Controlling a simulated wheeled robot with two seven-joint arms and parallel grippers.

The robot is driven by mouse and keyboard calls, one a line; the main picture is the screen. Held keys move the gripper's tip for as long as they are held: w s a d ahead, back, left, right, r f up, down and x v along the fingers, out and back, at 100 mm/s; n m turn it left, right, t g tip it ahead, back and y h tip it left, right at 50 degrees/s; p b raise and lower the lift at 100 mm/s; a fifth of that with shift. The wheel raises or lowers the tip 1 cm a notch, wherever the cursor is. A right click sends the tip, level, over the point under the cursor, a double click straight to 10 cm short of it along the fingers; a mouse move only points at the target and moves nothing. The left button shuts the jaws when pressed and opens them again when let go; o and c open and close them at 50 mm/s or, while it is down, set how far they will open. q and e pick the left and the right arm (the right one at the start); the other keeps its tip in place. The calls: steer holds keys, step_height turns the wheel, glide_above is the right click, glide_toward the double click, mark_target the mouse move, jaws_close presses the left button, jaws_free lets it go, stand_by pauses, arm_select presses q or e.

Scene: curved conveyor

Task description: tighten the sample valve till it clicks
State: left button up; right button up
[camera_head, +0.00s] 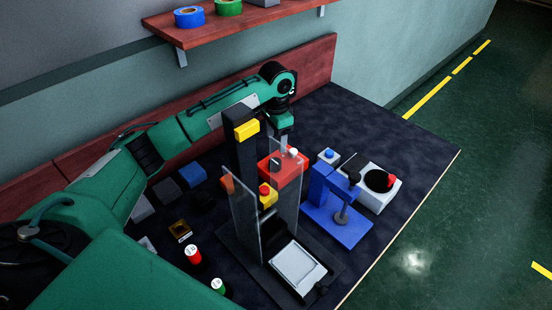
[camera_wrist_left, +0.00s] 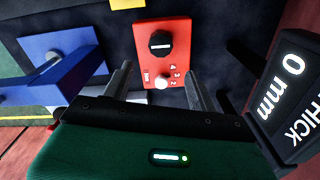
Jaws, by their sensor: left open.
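A red box (camera_head: 270,163) stands behind the tall black frame in the head view. In the left wrist view the red box (camera_wrist_left: 181,50) carries a round black knob (camera_wrist_left: 160,43), the marks 2, 3 and 4, and a white button (camera_wrist_left: 162,82). I cannot tell whether this knob is the sample valve; no label naming it is readable. My left gripper (camera_head: 284,143) is above the red box in the head view. In the left wrist view its two fingers (camera_wrist_left: 157,72) are apart, with nothing between them. My right gripper is not in view.
The black frame (camera_head: 242,165) with clear panels stands in front of the red box. A blue press (camera_head: 322,190) and a white unit (camera_head: 385,195) with a dark well stand to the right. Several blocks and two small capped containers lie at left. A shelf (camera_head: 215,28) hangs above.

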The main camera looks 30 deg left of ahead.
arm_select(q)
step_height(320, 180, down, 8)
steer(key=shift+a+f, duration=0.1)
steer(key=shift+f, duration=0.55)
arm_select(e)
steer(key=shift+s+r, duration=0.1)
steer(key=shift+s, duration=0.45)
arm_select(q)
steer(key=c, duration=1)
steer(key=shift+p, duration=0.3)
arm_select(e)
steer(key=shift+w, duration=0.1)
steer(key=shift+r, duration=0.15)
